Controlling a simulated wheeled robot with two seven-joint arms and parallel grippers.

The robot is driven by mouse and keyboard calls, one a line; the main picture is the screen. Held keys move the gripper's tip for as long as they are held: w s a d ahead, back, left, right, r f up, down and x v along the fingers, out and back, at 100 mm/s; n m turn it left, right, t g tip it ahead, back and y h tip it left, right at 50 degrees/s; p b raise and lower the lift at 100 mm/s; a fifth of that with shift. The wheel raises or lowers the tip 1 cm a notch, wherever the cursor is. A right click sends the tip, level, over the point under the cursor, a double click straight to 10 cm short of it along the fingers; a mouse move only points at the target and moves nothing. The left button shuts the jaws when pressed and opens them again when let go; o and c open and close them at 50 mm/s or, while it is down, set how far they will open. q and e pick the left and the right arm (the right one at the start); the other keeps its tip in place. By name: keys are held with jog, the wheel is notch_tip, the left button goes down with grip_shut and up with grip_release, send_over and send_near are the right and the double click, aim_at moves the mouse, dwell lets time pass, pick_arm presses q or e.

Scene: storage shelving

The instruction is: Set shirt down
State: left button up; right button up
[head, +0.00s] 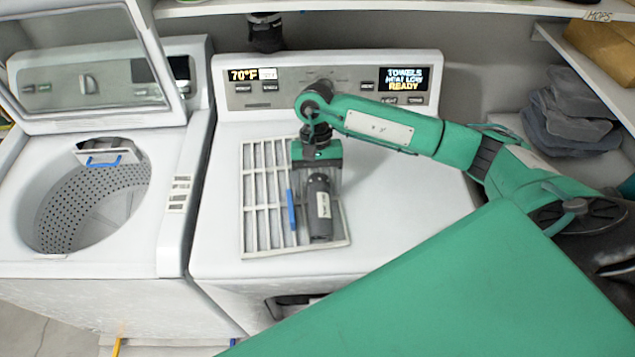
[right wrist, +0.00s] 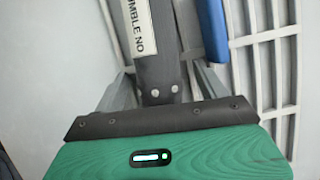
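My right gripper (head: 318,195) points down over the white slatted rack (head: 262,190) on the white dryer top (head: 405,190). In the right wrist view, its grey fingers (right wrist: 160,85) stand apart on either side of a dark bar with a white label (right wrist: 134,28). The head view shows this dark, rounded piece (head: 320,215) lying over the rack. I cannot tell whether the fingers touch it. No shirt can be made out in the gripper. Folded grey cloths (head: 570,118) lie stacked on a shelf at right; I cannot tell whether one is a shirt. My left gripper is out of view.
An open washer (head: 165,215) with an empty-looking drum stands at left. A blue strip (head: 291,209) lies on the rack and shows in the wrist view (right wrist: 212,28). The dryer's control panel (head: 325,75) rises behind. The dryer top is clear right of the rack.

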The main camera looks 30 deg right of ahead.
jog(key=shift+r, duration=0.15)
jog(key=shift+w+r, duration=0.25)
jog(key=shift+r, duration=0.1)
jog(key=b+v, duration=0.4)
jog(key=v, duration=0.7)
jog(key=shift+b, duration=0.3)
jog(key=shift+s+d+r, duration=0.1)
jog(key=shift+r, duration=0.05)
